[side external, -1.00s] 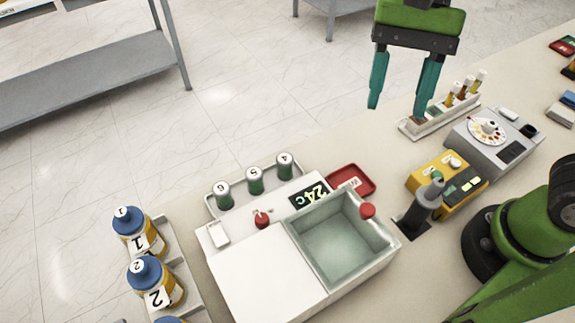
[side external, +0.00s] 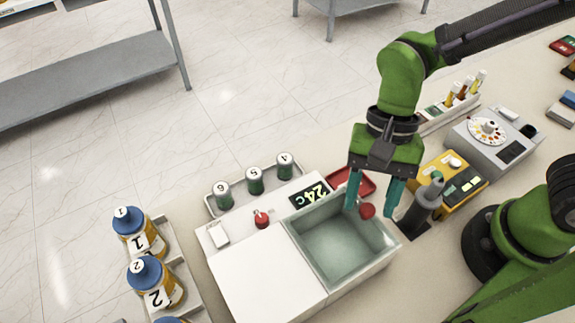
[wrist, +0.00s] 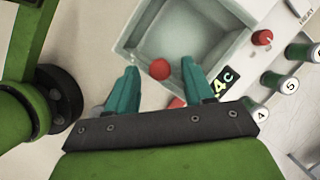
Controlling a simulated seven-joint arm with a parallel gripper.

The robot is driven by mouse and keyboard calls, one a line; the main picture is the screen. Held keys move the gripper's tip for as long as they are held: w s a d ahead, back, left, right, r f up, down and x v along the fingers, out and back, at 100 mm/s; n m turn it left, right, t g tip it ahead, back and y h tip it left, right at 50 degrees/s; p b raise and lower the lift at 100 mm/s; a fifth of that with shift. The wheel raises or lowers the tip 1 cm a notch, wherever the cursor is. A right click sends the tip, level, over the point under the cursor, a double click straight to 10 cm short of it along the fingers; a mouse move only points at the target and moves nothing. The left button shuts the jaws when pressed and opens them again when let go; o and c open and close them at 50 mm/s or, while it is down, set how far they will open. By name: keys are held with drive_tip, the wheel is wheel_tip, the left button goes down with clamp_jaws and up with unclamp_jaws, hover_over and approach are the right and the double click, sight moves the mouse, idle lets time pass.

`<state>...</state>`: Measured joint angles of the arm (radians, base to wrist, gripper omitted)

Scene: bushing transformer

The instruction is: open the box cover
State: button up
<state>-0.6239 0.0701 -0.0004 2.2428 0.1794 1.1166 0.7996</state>
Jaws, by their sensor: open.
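The white box (side external: 262,283) has an open-looking grey-green basin (side external: 338,246) on its right side; I cannot tell for sure whether a clear cover lies over it. A round red knob (side external: 367,211) sits at the basin's far right corner. The knob also shows in the wrist view (wrist: 160,69). My gripper (side external: 371,207) points down at that corner with its teal fingers open. One finger is on each side of the knob in the side view. In the wrist view (wrist: 161,70) the knob shows between the fingertips, and I see no finger touching it.
A second red knob (side external: 262,219) and a temperature display (side external: 310,196) are on the box. Several green cans (side external: 254,180) stand behind it. A red tray (side external: 340,177) is behind my gripper. A dark grey cylinder (side external: 421,205) and a yellow device (side external: 462,192) stand close on the right.

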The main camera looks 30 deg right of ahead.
drive_tip(key=shift+f, duration=0.15)
drive_tip(key=shift+c, duration=0.3)
clamp_jaws()
drive_tip(key=shift+a, duration=0.1)
drive_tip(key=a, duration=1.2)
drive_tip(key=shift+a, duration=0.15)
drive_tip(key=shift+o, duration=0.3)
unclamp_jaws()
